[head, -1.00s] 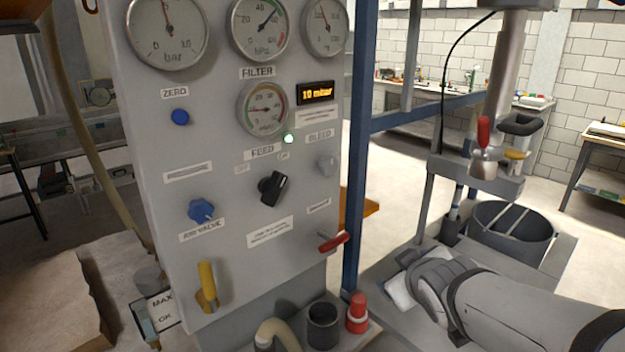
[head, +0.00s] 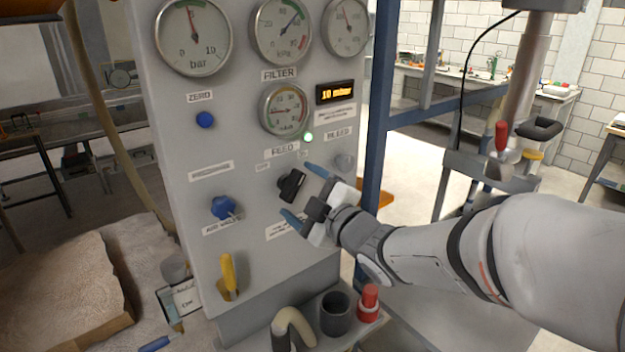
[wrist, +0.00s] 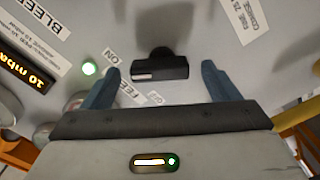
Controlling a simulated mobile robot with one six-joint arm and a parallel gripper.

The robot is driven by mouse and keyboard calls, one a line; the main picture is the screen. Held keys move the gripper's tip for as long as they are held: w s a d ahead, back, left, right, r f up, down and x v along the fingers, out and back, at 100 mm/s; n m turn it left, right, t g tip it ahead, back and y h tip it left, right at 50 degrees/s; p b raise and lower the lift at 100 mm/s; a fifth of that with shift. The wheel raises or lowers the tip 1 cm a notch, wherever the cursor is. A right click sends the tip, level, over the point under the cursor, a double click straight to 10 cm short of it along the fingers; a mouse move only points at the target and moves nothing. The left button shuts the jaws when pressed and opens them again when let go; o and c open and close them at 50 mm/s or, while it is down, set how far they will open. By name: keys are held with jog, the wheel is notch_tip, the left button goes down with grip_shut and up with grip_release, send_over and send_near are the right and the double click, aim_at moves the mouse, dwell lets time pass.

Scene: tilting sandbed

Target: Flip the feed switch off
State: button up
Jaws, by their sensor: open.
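The feed switch (head: 292,184) is a black rotary knob on the grey panel (head: 262,235), under the FEED label (head: 285,151). Its handle points up and right, toward the ON side. The green lamp (head: 308,137) above it is lit. My gripper (head: 302,194) is open in front of the panel, with one blue finger above right of the knob and one below it. In the wrist view the knob (wrist: 160,68) lies between and beyond the two fingertips (wrist: 160,75), with clear gaps on both sides. I see no contact.
A blue valve knob (head: 223,207) and a yellow lever (head: 228,274) are left of the switch. A grey bleed knob (head: 345,162) sits close by on the right. Gauges and a 10 mbar display (head: 336,92) are above. A blue post (head: 376,110) stands right of the panel.

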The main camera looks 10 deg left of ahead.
jog(key=shift+x, duration=1.2)
jog(key=shift+c, duration=0.4)
jog(key=c, duration=0.9)
